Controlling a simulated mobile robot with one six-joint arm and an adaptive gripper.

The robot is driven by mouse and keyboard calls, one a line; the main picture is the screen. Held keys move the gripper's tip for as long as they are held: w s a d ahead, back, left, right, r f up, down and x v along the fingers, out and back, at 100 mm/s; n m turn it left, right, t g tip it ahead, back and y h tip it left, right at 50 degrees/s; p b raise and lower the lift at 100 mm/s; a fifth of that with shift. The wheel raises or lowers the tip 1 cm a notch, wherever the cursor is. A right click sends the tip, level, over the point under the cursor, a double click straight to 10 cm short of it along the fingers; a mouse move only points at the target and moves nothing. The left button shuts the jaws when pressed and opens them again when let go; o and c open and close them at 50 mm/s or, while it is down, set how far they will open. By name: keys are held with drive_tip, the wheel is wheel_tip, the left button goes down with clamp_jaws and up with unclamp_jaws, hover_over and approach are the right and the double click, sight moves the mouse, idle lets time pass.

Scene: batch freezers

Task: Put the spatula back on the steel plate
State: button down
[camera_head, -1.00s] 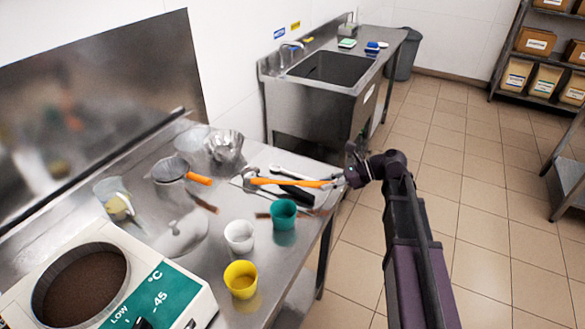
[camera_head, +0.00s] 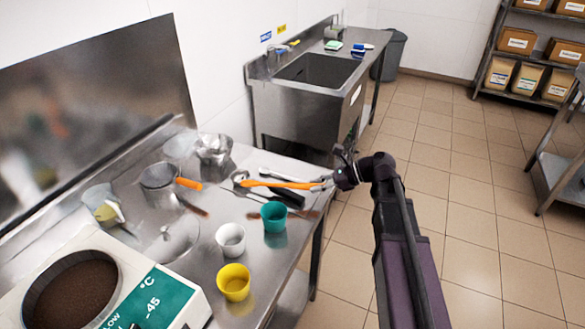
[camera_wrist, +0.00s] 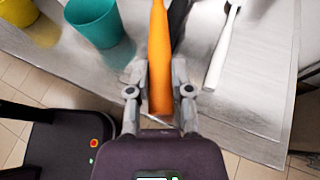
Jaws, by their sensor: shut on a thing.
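My gripper (camera_head: 326,182) is at the right edge of the steel worktop. It is shut on the orange handle of the spatula (camera_head: 280,184), which points left over the worktop. In the wrist view the handle (camera_wrist: 160,55) runs straight up between my two fingers (camera_wrist: 160,98). The spatula's far end is hard to make out among the other utensils. A round, shiny steel piece with a small knob (camera_head: 172,238) lies on the worktop to the left; I cannot tell if it is the steel plate.
A teal cup (camera_head: 274,217), a white cup (camera_head: 230,239) and a yellow cup (camera_head: 234,283) stand near the worktop's front edge. A white-handled utensil (camera_wrist: 222,50) lies beside the spatula. The sink (camera_head: 315,70) is behind.

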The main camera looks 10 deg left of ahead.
drive_tip(key=s+d+m+t+h+p, duration=0.1)
drive_tip(key=d+m+t, duration=0.2)
drive_tip(key=d+t, duration=0.3)
drive_tip(key=d, duration=0.4)
drive_tip(key=shift+s+r+t+h, duration=0.2)
drive_tip(key=shift+r+t+h, duration=0.1)
drive_tip(key=shift+h, duration=0.1)
drive_tip(key=w+a, duration=0.3)
drive_tip(key=w, duration=0.1)
drive_tip(key=w+a+f, duration=0.1)
drive_tip(key=w+a, duration=0.2)
drive_tip(key=w+a+b, duration=0.1)
drive_tip(key=w+a, duration=0.2)
drive_tip(key=w, duration=0.1)
drive_tip(key=shift+w+f, duration=0.2)
drive_tip(key=shift+w, duration=0.15)
drive_tip(key=shift+w+a, duration=0.25)
drive_tip(key=shift+w, duration=0.15)
drive_tip(key=shift+w+a+f+b, duration=0.2)
drive_tip(key=shift+f+b, duration=0.1)
drive_tip(key=shift+b, duration=0.1)
drive_tip(key=shift+s+d+f+b, duration=0.1)
drive_tip(key=shift+f+b, duration=1.4)
drive_tip(key=shift+b, duration=0.05)
